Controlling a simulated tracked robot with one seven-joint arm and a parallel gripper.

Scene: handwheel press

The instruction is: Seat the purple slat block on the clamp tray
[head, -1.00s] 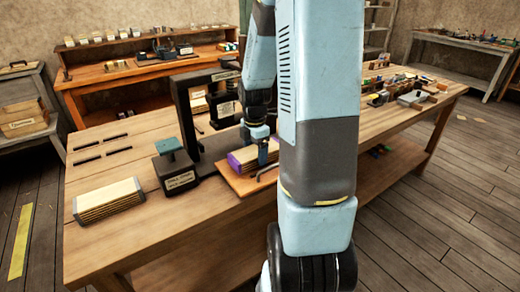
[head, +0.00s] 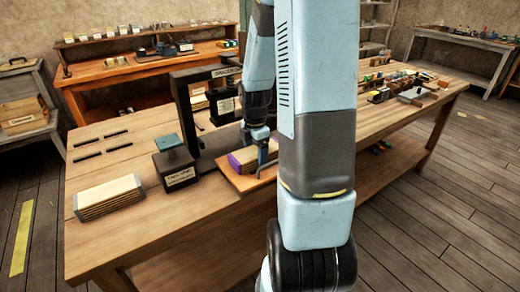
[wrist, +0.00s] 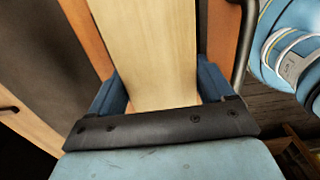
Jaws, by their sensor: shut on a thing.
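The purple slat block (head: 240,160) has pale wooden slats and a purple end. It lies over the orange-brown clamp tray (head: 236,185) beside the black press. I cannot tell whether it rests fully on the tray. My gripper (head: 262,156) points down and is shut across the block. In the wrist view, its blue fingers flank the pale slat top (wrist: 150,45), and orange tray strips (wrist: 82,22) show on both sides. My own arm hides the block's right end and the right part of the tray in the head view.
The black press frame (head: 184,108) stands close behind and left of the tray. A dark block with a teal top (head: 168,141) and a grey-ended slat block (head: 108,197) sit to the left. A dark curved handle (wrist: 247,45) is close to the right finger. Small items crowd the bench's far right.

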